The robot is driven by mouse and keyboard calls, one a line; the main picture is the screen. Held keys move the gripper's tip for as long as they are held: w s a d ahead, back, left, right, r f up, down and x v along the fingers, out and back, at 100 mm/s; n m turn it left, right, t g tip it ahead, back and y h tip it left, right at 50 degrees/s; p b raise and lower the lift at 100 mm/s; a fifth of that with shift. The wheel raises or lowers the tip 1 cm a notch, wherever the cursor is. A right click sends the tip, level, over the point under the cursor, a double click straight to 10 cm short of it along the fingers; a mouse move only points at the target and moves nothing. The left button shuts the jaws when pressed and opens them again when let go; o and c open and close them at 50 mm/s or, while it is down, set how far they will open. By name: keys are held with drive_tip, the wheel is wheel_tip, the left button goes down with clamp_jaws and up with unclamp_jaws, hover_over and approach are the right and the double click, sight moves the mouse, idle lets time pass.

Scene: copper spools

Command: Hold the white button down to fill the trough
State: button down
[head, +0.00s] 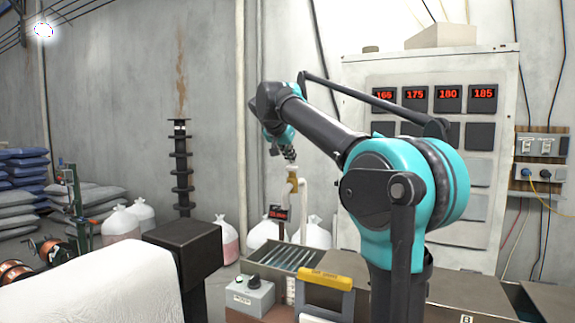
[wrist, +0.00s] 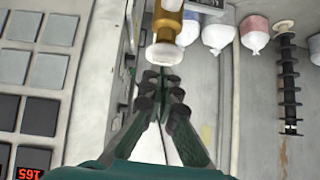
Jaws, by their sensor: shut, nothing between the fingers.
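In the wrist view the round white button (wrist: 163,56) shows at the end of the brass body, top centre. My gripper (head: 290,155) is just above the button in the head view; I cannot tell whether they touch. In the wrist view my gripper (wrist: 163,80) is shut and empty, its dark fingertips close to the button. The metal trough (head: 318,262) stands below the valve, with a slatted or ribbed inside.
A tall cabinet (head: 480,150) with red displays stands behind my arm. White sacks (head: 263,233) lie behind. A dark block (head: 182,245) stands left.

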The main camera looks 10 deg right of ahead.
drive_tip(key=v, duration=1.1)
drive_tip(key=shift+w+r, duration=0.2)
drive_tip(key=shift+r, duration=0.2)
drive_tip(key=shift+d, duration=0.15)
